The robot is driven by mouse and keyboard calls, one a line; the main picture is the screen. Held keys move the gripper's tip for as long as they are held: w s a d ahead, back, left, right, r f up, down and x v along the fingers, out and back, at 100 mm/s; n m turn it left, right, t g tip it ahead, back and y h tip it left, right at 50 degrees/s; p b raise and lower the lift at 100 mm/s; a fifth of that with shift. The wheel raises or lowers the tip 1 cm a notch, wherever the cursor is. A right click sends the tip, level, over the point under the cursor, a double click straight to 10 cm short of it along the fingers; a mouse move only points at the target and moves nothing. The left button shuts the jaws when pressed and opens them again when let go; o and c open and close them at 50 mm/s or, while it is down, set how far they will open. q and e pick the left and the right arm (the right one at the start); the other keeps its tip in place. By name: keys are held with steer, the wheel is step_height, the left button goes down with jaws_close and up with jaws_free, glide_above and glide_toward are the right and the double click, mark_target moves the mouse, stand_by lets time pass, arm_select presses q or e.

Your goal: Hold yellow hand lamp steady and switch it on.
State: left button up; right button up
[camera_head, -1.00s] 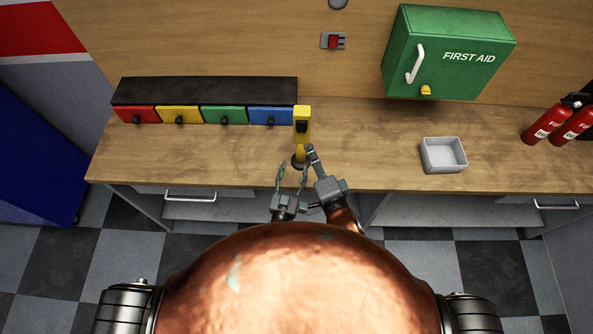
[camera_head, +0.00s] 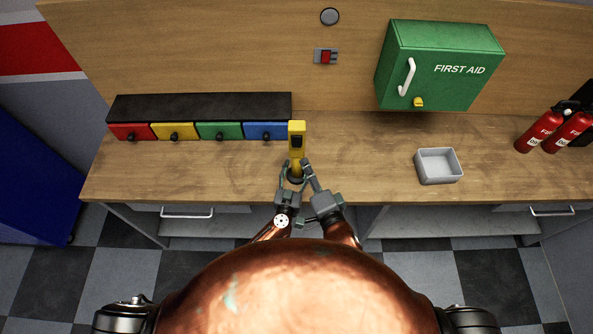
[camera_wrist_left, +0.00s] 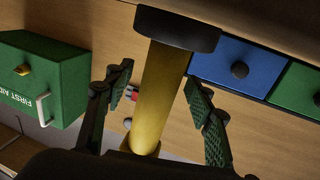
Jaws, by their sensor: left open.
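The yellow hand lamp (camera_head: 297,135) stands upright on its dark round base near the front edge of the workbench (camera_head: 365,165). A dark patch shows on its head. My left gripper (camera_head: 290,172) is at the lower handle. In the left wrist view the yellow handle (camera_wrist_left: 161,90) passes between the spread fingers of the left gripper (camera_wrist_left: 160,105), with gaps showing on both sides. My right gripper (camera_head: 308,166) is just right of the lamp's lower part, with its fingertips close to the handle. Whether its fingers are apart or touch the lamp is unclear.
Red, yellow, green and blue drawers (camera_head: 265,131) stand behind left of the lamp. A grey tray (camera_head: 438,181), a green first aid box (camera_head: 440,65) and fire extinguishers (camera_head: 540,130) are to the right. A red switch (camera_head: 326,56) is on the back wall. Bench between lamp and tray is clear.

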arm_select(q)
steer(key=shift+c, duration=0.7)
jaws_close()
arm_select(e)
steer(key=shift+c, duration=0.4)
